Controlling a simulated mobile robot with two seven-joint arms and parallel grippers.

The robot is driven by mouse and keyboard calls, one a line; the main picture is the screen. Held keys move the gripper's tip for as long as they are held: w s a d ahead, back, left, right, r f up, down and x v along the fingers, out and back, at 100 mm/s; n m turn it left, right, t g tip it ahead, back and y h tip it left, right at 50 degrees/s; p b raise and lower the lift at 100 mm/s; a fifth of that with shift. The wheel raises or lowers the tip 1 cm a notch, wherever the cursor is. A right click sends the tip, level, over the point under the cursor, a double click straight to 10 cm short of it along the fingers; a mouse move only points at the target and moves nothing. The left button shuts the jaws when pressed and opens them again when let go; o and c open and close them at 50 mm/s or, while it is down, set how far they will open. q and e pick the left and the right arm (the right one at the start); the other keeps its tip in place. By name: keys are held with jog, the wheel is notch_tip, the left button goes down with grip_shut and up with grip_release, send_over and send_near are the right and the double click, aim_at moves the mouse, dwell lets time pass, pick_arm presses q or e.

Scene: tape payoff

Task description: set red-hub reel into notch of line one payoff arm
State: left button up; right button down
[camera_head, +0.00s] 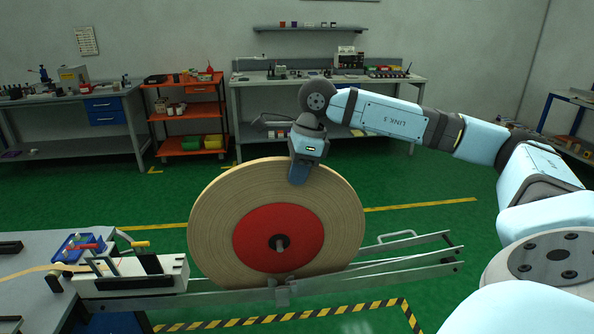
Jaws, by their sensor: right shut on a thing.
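The red-hub reel (215,225) is a large tan roll of tape standing upright in mid-view, its red hub (258,238) facing me and a dark axle end (280,243) at its centre. My right gripper (299,180) comes from above and is shut on the reel's top edge. The payoff arm (350,283) is a pair of grey metal rails reaching right from the bench. A small bracket (282,292) on the near rail sits below the axle end, with a gap between them. The reel's lower edge is behind the near rail. My left gripper is not in view.
The bench (40,243) at left carries a white-based clamp unit (135,277), a blue tray (72,248) and a strip of tape. Yellow-black floor marking (240,321) runs below the payoff arm. Workbenches and an orange cart (187,114) stand along the back wall, with green floor clear between.

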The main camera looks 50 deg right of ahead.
aim_at(292, 201)
jog(key=shift+f+b, duration=0.35)
jog(key=shift+f, duration=0.1)
jog(key=shift+f+b, duration=1)
jog(key=shift+f, duration=0.25)
